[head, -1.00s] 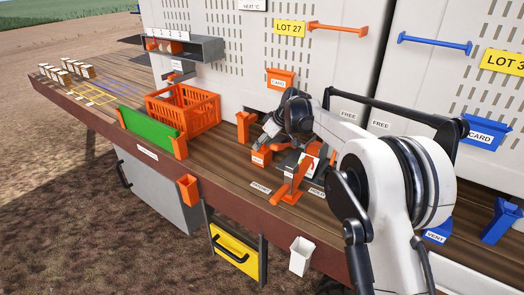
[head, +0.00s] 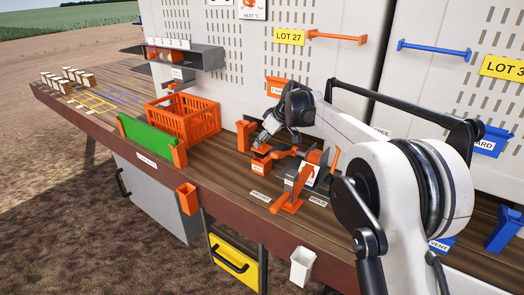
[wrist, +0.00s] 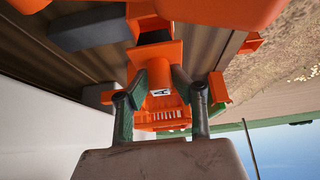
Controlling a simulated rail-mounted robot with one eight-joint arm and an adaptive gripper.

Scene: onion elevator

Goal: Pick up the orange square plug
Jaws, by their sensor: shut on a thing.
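My gripper (head: 261,143) is low over the deck, behind a labelled orange holder (head: 260,164). In the wrist view the two dark fingers (wrist: 162,92) are on either side of an orange square plug (wrist: 158,77) with a white label, and shut on it. An orange part stands right against the plug's far end. I cannot tell whether the plug is seated in it or clear of it. In the head view the fingers and holder mostly hide the plug.
An orange crate (head: 184,122) and a green panel (head: 147,139) stand to the left. An orange lever (head: 291,196) with a labelled stand is close on the right. An orange post (head: 244,136) stands near the wall. Bare wooden deck lies in front.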

